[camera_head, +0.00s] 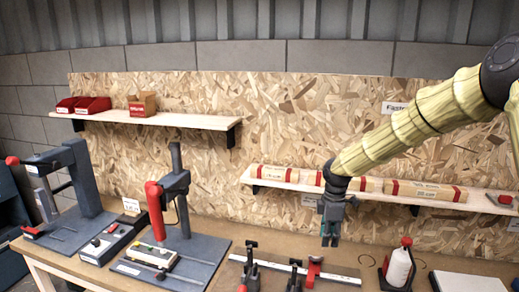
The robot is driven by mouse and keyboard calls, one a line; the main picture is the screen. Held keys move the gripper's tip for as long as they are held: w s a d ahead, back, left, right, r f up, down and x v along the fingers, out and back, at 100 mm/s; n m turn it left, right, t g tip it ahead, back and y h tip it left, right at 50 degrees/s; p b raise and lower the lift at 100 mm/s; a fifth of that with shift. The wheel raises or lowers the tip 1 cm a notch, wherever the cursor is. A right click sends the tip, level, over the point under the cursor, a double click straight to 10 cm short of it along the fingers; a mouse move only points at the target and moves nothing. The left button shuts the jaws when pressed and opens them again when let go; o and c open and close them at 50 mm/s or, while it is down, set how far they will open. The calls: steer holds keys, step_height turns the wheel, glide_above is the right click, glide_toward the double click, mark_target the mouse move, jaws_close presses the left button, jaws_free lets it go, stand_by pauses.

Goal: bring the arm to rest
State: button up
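My arm comes in from the upper right in the head view, with its yellow ribbed forearm (415,125) slanting down to the left. At its end my gripper (330,240) points down, in front of the chipboard wall and above the back of the workbench. Its fingers are small and dark here, and I cannot tell whether they are apart. I see nothing hanging from them.
Below my gripper a metal rail with clamps (295,268) lies on the workbench (215,227). A white bottle (399,268) stands to the right. Two presses (172,215) stand left. A shelf with wrapped packs (425,191) runs behind my gripper; another shelf (165,119) hangs upper left.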

steer(key=s+a+f+m+y, duration=0.1)
steer(key=s+a+f+m, duration=0.2)
steer(key=s+f, duration=0.8)
steer(key=s+a+f+m+y, duration=0.1)
steer(key=s+a+f+m, duration=0.4)
steer(key=f, duration=0.9)
steer(key=s+d+f+m, duration=0.2)
steer(key=s+f, duration=0.3)
steer(key=s, duration=0.4)
steer(key=s+d+f+m, duration=0.2)
steer(key=s+f, duration=0.2)
steer(key=s, duration=0.4)
steer(key=s+d+f+m+h, duration=0.1)
steer(key=s+d+m, duration=0.15)
steer(key=s, duration=0.55)
steer(key=s+d+f+m+h, duration=0.1)
steer(key=s+d+m, duration=0.15)
steer(key=s, duration=0.55)
step_height(320, 180, down, 15)
steer(key=b, duration=1.4)
steer(key=shift+w+a+b, duration=0.25)
steer(key=shift+b, duration=0.15)
